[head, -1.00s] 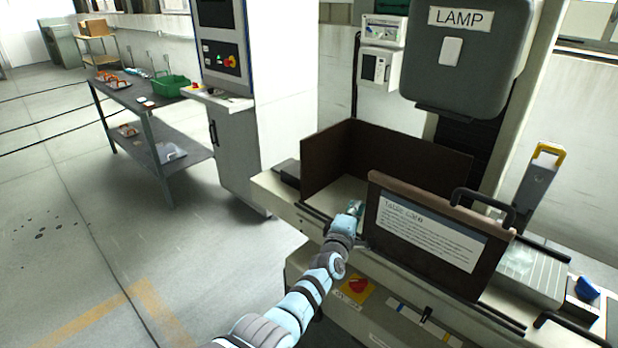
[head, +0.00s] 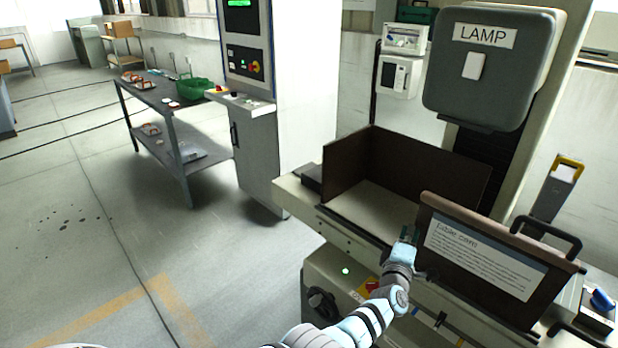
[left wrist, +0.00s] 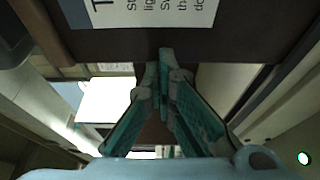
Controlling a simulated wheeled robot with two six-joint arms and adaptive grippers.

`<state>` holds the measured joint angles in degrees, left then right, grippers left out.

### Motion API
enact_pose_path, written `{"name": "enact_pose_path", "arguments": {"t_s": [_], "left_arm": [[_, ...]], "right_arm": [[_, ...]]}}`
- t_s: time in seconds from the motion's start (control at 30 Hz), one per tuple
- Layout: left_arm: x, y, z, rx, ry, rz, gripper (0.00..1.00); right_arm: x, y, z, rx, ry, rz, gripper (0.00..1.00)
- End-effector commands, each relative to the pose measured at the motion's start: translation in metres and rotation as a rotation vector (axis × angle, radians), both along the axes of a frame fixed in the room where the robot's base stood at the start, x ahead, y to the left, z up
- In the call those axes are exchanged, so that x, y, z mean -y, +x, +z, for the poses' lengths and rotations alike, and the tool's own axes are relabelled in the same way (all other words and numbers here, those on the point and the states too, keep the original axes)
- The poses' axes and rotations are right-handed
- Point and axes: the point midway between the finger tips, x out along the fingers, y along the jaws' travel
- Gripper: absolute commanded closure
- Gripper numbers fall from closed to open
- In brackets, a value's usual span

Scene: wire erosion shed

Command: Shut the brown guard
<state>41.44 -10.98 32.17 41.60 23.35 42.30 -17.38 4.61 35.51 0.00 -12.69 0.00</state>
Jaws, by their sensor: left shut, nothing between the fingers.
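The brown guard (head: 478,262) is an upright panel with a white printed notice and a black handle (head: 546,236), at the front right of the machine table. A wide gap lies between its left edge and the brown left wall (head: 343,170) of the enclosure. My left gripper (head: 409,236) is shut and empty at the guard's left edge; whether it touches is unclear. In the left wrist view the gripper (left wrist: 164,55) has its fingertips together before the guard's dark brown face (left wrist: 238,38). My right gripper is not in view.
The lamp box (head: 487,75) hangs above the enclosure. A control cabinet (head: 262,160) stands to the left, with a grey bench (head: 163,100) beyond it. A blue knob (head: 602,298) is at the far right. The floor at left is clear.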

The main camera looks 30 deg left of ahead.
Motion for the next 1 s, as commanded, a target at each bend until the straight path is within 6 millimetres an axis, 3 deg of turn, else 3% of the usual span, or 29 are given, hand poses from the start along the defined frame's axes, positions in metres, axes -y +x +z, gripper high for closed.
{"name": "enact_pose_path", "arguments": {"t_s": [0.37,0.5,0.63,0.7,0.8,0.93,1.0], "left_arm": [[-0.003,0.002,0.006,0.01,-0.002,0.003,1.0],[-0.015,0.003,0.008,0.014,0.0,0.0,1.0],[-0.039,0.004,0.01,0.018,0.002,-0.005,1.0],[-0.032,-0.022,0.015,0.01,-0.005,-0.008,1.0],[-0.028,-0.054,0.014,0.009,-0.005,-0.007,1.0],[-0.024,-0.083,0.009,0.009,-0.004,-0.007,1.0],[-0.023,-0.092,0.006,0.006,0.001,-0.009,1.0]], "right_arm": [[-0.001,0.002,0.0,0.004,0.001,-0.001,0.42],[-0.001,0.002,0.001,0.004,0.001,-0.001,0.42],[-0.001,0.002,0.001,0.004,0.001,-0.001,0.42],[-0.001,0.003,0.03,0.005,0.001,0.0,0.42],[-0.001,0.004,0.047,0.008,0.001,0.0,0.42],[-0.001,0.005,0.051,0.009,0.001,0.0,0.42],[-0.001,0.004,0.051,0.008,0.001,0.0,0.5]]}}
